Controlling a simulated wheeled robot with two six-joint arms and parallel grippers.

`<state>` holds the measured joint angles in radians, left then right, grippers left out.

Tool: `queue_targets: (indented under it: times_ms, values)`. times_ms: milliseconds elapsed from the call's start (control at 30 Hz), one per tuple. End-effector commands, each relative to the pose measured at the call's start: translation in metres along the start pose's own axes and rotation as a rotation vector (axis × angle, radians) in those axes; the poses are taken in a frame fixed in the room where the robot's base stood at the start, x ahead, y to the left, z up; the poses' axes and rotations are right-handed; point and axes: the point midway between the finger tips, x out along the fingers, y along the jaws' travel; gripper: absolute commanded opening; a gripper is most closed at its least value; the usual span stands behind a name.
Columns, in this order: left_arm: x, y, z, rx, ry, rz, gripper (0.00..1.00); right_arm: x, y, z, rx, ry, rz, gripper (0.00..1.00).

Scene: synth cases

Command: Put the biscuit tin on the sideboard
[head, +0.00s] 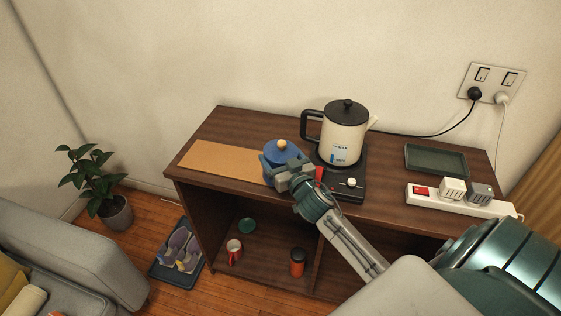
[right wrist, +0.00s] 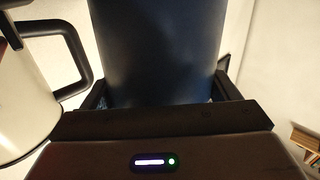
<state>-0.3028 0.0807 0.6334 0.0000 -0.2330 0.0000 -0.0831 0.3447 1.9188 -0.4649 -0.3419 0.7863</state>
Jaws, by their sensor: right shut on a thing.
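The biscuit tin, a blue round tin (head: 275,156) with a pale wooden knob, is at the sideboard top (head: 386,165), between the tan mat and the kettle. My right gripper (head: 286,172) is shut on it from the front. In the right wrist view, the tin's dark blue wall (right wrist: 160,50) fills the space between the two fingers (right wrist: 162,95). The tin's lower part is hidden behind my gripper, so I cannot tell whether it touches the top or hangs just above it. My left gripper is not in view.
A cream kettle (head: 344,135) stands on a black hot plate (head: 350,190) close right of the tin. A tan mat (head: 215,160) lies left. A dark tray (head: 436,160) and a power strip (head: 440,198) are at the right. Shelves below hold cups.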

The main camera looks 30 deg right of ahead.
Motion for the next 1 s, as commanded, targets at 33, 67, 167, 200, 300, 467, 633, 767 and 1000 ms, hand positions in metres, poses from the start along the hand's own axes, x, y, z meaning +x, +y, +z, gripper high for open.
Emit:
queue_targets:
  times_ms: [33, 67, 167, 200, 300, 467, 633, 767, 1000]
  values:
    - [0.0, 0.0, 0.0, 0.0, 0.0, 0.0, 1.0, -0.002, -0.001, 0.012, 0.002, -0.008, 0.0, 0.48]
    - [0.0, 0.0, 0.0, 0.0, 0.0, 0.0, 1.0, -0.002, -0.001, 0.016, 0.002, -0.008, 0.0, 0.48]
    - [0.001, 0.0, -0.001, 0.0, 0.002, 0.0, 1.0, -0.002, -0.001, 0.023, 0.003, -0.005, -0.001, 0.48]
    - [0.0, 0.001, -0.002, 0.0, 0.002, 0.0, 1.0, -0.002, -0.001, 0.024, 0.002, -0.005, -0.001, 0.48]
    - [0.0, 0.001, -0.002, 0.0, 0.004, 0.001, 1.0, -0.002, -0.001, 0.024, 0.001, -0.004, -0.002, 0.48]
    - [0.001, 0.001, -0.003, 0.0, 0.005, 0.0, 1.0, -0.002, -0.001, 0.025, 0.002, -0.004, -0.002, 0.48]
    - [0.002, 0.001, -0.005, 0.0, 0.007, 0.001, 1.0, -0.002, -0.001, 0.027, 0.002, -0.007, -0.001, 1.0]
    - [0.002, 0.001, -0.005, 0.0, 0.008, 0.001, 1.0, -0.003, -0.001, 0.027, 0.002, -0.007, -0.001, 1.0]
    - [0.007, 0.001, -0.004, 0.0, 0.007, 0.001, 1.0, -0.01, -0.001, 0.033, 0.001, -0.007, -0.001, 1.0]
